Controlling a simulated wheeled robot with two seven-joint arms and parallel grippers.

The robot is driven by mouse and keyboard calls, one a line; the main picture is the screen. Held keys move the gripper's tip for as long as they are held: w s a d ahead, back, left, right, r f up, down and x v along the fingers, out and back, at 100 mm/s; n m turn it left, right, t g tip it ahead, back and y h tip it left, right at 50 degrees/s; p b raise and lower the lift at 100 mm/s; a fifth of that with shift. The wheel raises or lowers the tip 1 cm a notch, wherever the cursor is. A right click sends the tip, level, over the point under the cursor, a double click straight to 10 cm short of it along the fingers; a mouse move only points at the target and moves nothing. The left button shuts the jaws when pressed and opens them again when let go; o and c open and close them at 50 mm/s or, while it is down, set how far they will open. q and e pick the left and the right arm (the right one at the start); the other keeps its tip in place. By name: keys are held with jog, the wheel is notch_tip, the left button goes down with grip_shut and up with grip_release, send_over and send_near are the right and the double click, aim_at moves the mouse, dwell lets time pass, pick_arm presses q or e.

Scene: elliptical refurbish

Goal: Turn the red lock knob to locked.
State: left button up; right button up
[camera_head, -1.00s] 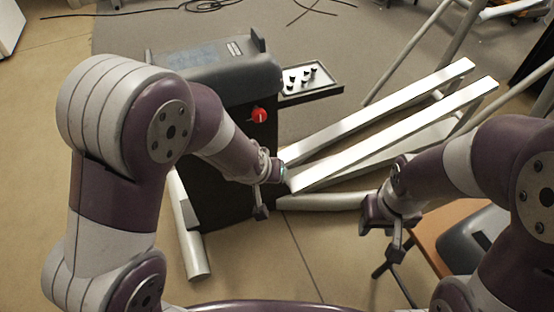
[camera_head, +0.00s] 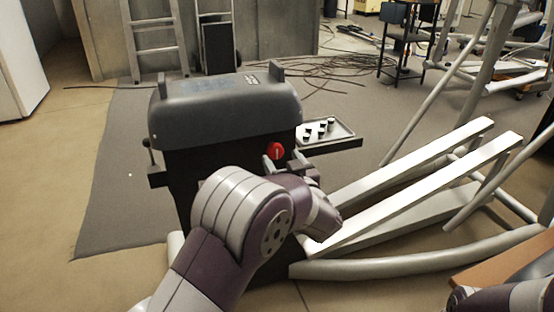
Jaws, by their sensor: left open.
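The red lock knob (camera_head: 275,151) sits on the dark side of the black machine housing (camera_head: 225,112), below its rounded grey top. A pale, roughly upright mark shows on the knob's face. My left gripper (camera_head: 278,162) is open, right at the knob and just below it in the picture. Its fingers overlap the knob's lower edge, and I cannot tell whether they touch it. My left forearm hides the lower part of the housing. Part of my right arm shows at the bottom right corner, with its gripper out of view.
A small tray (camera_head: 350,142) with several dark-and-white pieces juts from the housing's right side, close to my left gripper. Long white rails (camera_head: 410,190) run off to the right. Grey mat is open at left.

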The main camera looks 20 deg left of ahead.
aim_at(277, 153)
pick_arm(q)
jog(key=b+x, duration=0.1)
jog(key=x, duration=0.3)
jog(key=shift+w+a+f+b, duration=0.15)
jog(key=shift+w+a+b, duration=0.1)
jog(key=shift+w+b, duration=0.1)
jog(key=shift+w+a, duration=0.2)
jog(key=shift+w, duration=0.1)
pick_arm(e)
notch_tip(277, 153, down, 3)
jog(key=shift+r, duration=0.2)
pick_arm(q)
jog(key=c, duration=1)
